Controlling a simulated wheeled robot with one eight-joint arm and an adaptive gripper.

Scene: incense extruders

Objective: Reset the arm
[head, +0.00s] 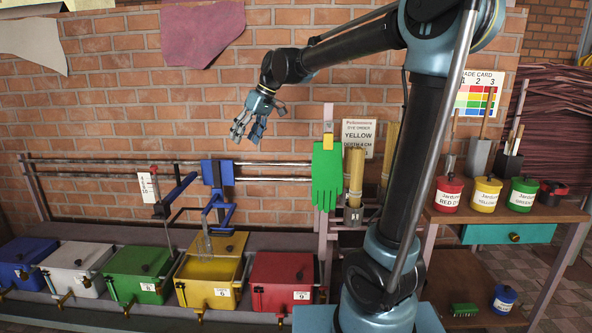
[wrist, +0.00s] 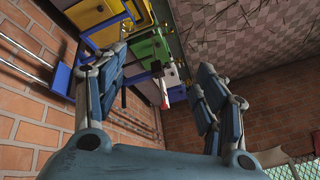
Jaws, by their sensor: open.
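My gripper (head: 250,130) hangs in the air in front of the brick wall, above the rail and up and to the right of the blue carriage. Its fingers are apart with nothing between them. In the wrist view the open fingers of my gripper (wrist: 160,100) frame a brick wall and tiled floor, with the coloured boxes beyond. My arm rises from its base at the right of the head view and bends over to the left.
Below stand blue (head: 25,260), white (head: 75,267), green (head: 138,272), yellow (head: 203,282) and red (head: 283,281) boxes. A blue carriage (head: 217,174) sits on the rail (head: 270,164). A green glove (head: 326,176) hangs right. Several jars, including a red one (head: 447,193), stand on a side table.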

